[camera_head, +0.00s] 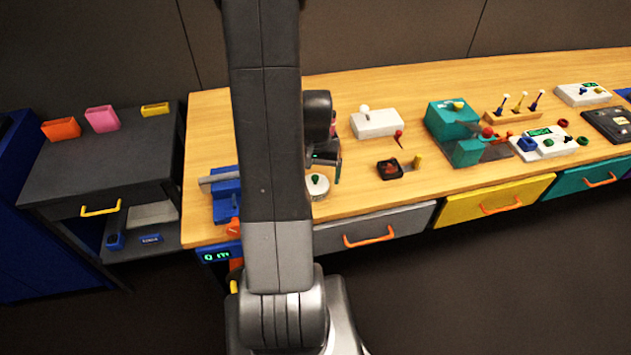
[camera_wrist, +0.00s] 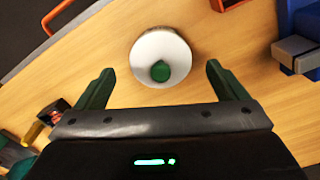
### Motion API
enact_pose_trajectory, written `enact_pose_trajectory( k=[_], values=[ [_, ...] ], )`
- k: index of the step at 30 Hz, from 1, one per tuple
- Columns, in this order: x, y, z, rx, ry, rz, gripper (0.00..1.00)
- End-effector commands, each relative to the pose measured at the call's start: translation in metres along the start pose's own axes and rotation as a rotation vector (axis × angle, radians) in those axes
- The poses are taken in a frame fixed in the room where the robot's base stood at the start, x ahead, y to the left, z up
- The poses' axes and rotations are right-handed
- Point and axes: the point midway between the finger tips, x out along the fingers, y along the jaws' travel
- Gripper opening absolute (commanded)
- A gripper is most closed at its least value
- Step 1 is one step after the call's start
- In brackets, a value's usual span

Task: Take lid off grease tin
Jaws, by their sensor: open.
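The grease tin (camera_head: 317,188) is a small round white tin with a green knob on its lid, standing near the front edge of the workbench, partly hidden by my arm. In the wrist view its white lid (camera_wrist: 145,55) and green knob (camera_wrist: 160,71) are seen from above. The lid appears to be on the tin. My gripper (camera_wrist: 158,72) is open and empty, its two green fingers spread to the left and right of the tin. In the head view my gripper (camera_head: 326,158) hangs just above the tin; the exact height gap cannot be told.
A blue vise (camera_head: 226,192) stands left of the tin; its grey jaw (camera_wrist: 292,48) shows at the wrist view's right. A black tray (camera_head: 389,168) lies right of the tin, beside a yellow piece (camera_head: 418,161). A white joystick box (camera_head: 377,124) stands farther back. Bare wood surrounds the tin.

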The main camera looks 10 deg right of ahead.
Motion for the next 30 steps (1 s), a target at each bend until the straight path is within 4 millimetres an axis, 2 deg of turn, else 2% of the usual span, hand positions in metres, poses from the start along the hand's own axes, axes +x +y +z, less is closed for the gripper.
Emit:
enact_pose_trajectory(
  k=[5, 13, 14, 20, 21, 30],
  values=[
    [0.015, 0.000, 0.000, 0.000, 0.000, 0.000, 0.92],
    [0.017, 0.000, 0.000, 0.000, 0.001, 0.000, 0.92],
    [0.017, 0.000, 0.000, 0.000, 0.001, 0.000, 0.88],
    [0.017, 0.000, 0.000, 0.000, 0.001, 0.000, 0.49],
    [0.017, 0.000, 0.000, 0.000, 0.001, 0.000, 0.45],
    [0.016, 0.000, -0.001, 0.000, 0.002, 0.000, 0.45]
  ],
)
